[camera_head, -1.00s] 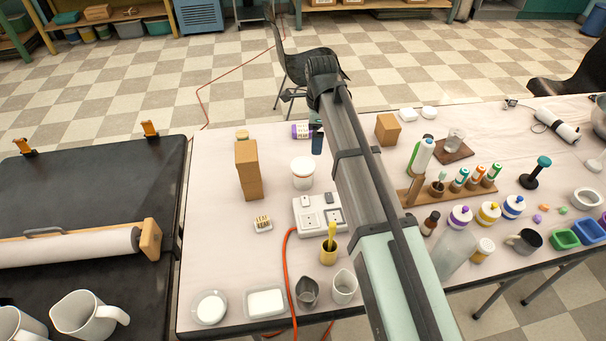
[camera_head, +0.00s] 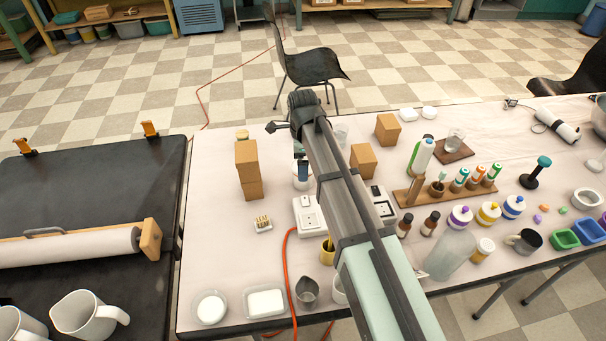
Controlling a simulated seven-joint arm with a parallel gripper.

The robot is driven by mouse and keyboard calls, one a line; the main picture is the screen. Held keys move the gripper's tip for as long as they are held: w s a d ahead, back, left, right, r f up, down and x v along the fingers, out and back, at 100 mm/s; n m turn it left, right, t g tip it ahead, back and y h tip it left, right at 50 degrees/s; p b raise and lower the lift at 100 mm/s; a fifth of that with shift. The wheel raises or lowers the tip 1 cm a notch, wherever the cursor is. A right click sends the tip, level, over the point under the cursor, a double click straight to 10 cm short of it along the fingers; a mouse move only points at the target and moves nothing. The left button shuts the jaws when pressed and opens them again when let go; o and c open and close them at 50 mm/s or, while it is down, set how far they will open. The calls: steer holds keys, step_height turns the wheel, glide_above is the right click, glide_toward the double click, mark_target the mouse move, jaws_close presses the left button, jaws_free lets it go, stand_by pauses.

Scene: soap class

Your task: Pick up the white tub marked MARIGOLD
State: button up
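A white tub (camera_head: 296,183) stands on the pale table, left of my arm and mostly hidden behind my gripper. No lettering can be read on it, so I cannot confirm MARIGOLD. My gripper (camera_head: 303,173) hangs over or in front of this tub; whether it touches it cannot be told. The finger gap is too small to make out. Another whitish tub with an orange-yellow label (camera_head: 484,249) stands at the right, its writing unreadable too. A yellowish lid (camera_head: 242,135) shows behind the stacked boxes.
Stacked brown boxes (camera_head: 248,168) stand just left of the tub. A white socket block (camera_head: 308,216) with an orange cable lies in front of it. A brown box (camera_head: 363,161) stands right of my arm. Clear table (camera_head: 215,180) lies left of the stacked boxes.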

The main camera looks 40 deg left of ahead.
steer(key=shift+w+a+f, duration=0.1)
steer(key=shift+w+f, duration=0.05)
steer(key=shift+f, duration=1.2)
steer(key=shift+w+a+f, duration=0.1)
steer(key=shift+w+f, duration=0.05)
steer(key=shift+f, duration=1.2)
steer(key=shift+c, duration=0.4)
steer(key=c, duration=0.9)
steer(key=shift+o, duration=0.2)
steer(key=shift+r, duration=0.1)
